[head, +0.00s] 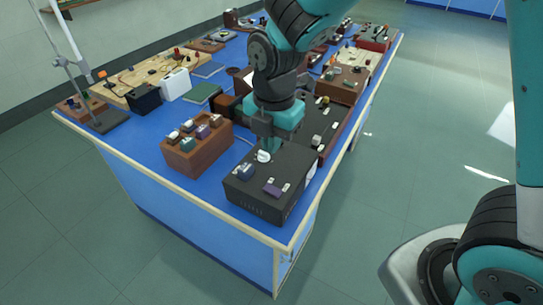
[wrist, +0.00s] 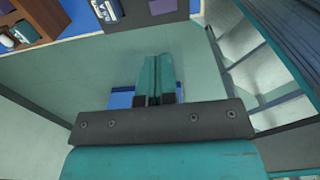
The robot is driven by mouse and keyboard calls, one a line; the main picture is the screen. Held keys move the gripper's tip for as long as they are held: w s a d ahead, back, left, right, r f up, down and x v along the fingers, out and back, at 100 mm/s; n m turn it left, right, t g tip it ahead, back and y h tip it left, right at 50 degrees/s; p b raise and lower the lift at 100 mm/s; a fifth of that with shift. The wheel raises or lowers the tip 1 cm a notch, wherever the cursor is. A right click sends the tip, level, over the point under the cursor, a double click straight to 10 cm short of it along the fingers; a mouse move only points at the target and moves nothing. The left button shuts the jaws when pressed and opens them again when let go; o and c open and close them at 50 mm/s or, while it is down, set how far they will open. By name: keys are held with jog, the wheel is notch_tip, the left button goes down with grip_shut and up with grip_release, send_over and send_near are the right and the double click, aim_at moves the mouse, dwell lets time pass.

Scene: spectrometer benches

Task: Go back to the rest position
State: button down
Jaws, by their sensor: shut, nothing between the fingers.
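My gripper (head: 266,146) hangs over the near end of the blue bench in the head view, just above or behind the black box (head: 268,207) with a white knob. I cannot tell whether the fingertips touch the box. In the wrist view the two teal fingers of my gripper (wrist: 155,60) lie side by side, shut, with nothing between them. My arm comes down to it from the top of the head view.
A brown wooden box (head: 198,150) with coloured blocks stands left of the black box. A stand (head: 106,120), a black box (head: 144,99) and a white box (head: 175,84) are farther left. Bare floor (head: 425,120) lies right of the bench (head: 139,142).

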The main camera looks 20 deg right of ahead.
jog(key=shift+r, duration=0.35)
jog(key=s+r+m+y, duration=0.2)
jog(key=s+r+m, duration=0.3)
jog(key=s+m, duration=0.3)
jog(key=s+r+m+y, duration=0.2)
jog(key=s+r+m, duration=0.3)
jog(key=s+m, duration=0.3)
jog(key=m, duration=0.3)
jog(key=shift+s+d, duration=0.35)
jog(key=shift+d, duration=0.05)
